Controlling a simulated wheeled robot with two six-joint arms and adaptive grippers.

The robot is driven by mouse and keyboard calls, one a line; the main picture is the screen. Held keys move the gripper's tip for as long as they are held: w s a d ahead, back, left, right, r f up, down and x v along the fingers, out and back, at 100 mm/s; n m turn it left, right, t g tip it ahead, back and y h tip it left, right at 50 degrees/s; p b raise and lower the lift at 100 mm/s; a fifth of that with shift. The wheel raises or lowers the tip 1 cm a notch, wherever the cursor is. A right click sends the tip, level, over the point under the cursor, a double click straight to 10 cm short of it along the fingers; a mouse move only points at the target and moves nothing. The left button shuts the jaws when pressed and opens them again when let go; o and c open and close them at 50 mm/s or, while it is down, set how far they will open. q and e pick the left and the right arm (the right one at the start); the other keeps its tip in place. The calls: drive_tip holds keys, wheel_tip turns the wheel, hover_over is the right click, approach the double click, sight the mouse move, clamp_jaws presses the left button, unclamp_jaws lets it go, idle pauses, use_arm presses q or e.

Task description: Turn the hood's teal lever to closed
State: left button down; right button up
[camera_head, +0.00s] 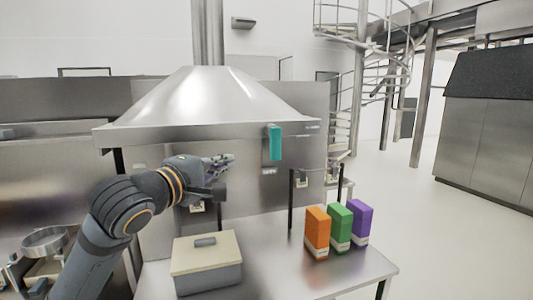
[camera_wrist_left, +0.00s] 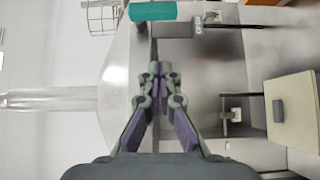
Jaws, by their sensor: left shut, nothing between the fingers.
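The teal lever (camera_head: 275,142) hangs upright on the front rim of the steel hood (camera_head: 210,105), right of its middle. In the left wrist view, which is turned on its side, the teal lever (camera_wrist_left: 153,11) shows at the top edge, partly cut off. My left gripper (camera_head: 232,160) is shut and empty, left of the lever and a little below its middle, apart from it. In the wrist view the left gripper's fingertips (camera_wrist_left: 153,68) are together in front of the hood's edge. My right gripper is not in view.
A box with a cream lid (camera_head: 205,250) stands on the steel table (camera_head: 300,275) below my arm. Orange (camera_head: 317,232), green (camera_head: 340,226) and purple (camera_head: 360,221) cartons stand to its right. The space between my left gripper and the lever looks clear.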

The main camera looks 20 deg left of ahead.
use_arm(q)
drive_tip(key=shift+a, duration=0.1)
drive_tip(key=shift+r, duration=0.1)
drive_tip(key=p, duration=0.6)
approach(273, 142)
drive_tip(key=w+a+f, duration=0.1)
drive_tip(key=w+a, duration=0.3)
drive_tip(key=w+d+p, duration=0.1)
drive_tip(key=w+d+f+p, duration=0.1)
drive_tip(key=w+d, duration=0.1)
drive_tip(key=shift+w+d, duration=0.2)
drive_tip(key=shift+d, duration=0.15)
drive_tip(key=shift+w, duration=0.1)
